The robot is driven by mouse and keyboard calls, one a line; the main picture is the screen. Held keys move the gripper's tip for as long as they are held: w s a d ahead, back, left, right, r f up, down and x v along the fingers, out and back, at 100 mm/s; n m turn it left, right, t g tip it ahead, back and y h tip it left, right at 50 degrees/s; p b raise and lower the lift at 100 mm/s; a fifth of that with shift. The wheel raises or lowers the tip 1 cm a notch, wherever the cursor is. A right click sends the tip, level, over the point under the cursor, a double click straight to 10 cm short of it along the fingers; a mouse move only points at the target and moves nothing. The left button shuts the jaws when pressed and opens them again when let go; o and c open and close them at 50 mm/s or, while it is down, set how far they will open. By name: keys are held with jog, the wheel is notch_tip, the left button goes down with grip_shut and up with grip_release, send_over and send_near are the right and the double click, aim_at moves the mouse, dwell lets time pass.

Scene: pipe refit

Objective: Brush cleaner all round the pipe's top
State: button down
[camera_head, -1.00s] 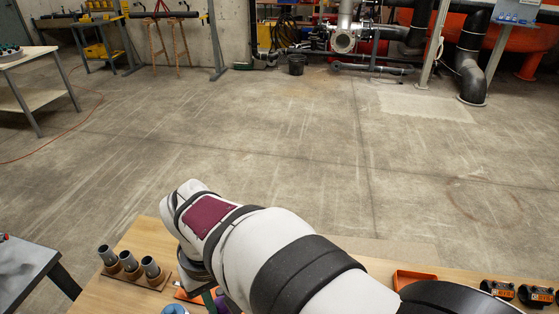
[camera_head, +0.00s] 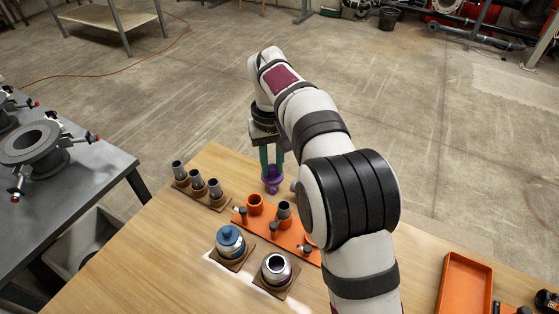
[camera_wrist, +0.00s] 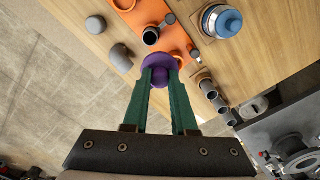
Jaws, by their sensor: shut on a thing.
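My gripper (camera_head: 271,167) has green fingers shut on a purple knob-like cap (camera_head: 272,180), held above the wooden bench. In the wrist view the purple cap (camera_wrist: 160,66) sits between the fingertips (camera_wrist: 160,78), with a wide round disc; any brush under it is hidden. A short grey pipe (camera_head: 284,210) stands upright on the orange board (camera_head: 262,226), its dark open top (camera_wrist: 151,36) just beyond the cap in the wrist view. Cap and pipe look apart. An open silver jar (camera_head: 277,268) and a blue-lidded jar (camera_head: 229,240) stand on brown pads.
An orange ring (camera_head: 255,203) and small dark clamps are on the board. A brown rack (camera_head: 200,191) holds three grey pipes at left. Grey fittings (camera_wrist: 120,57) lie near the cap. An orange tray (camera_head: 465,284) is at right. A grey table (camera_head: 65,188) stands at left.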

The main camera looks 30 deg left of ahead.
aim_at(274, 183)
jog(key=shift+f, duration=2.35)
jog(key=shift+d+f, duration=0.1)
jog(key=shift+d, duration=0.3)
jog(key=shift+s, duration=0.1)
jog(key=shift+s, duration=0.4)
jog(key=shift+d, duration=0.1)
jog(key=shift+s+d, duration=0.25)
jog(key=shift+s, duration=0.15)
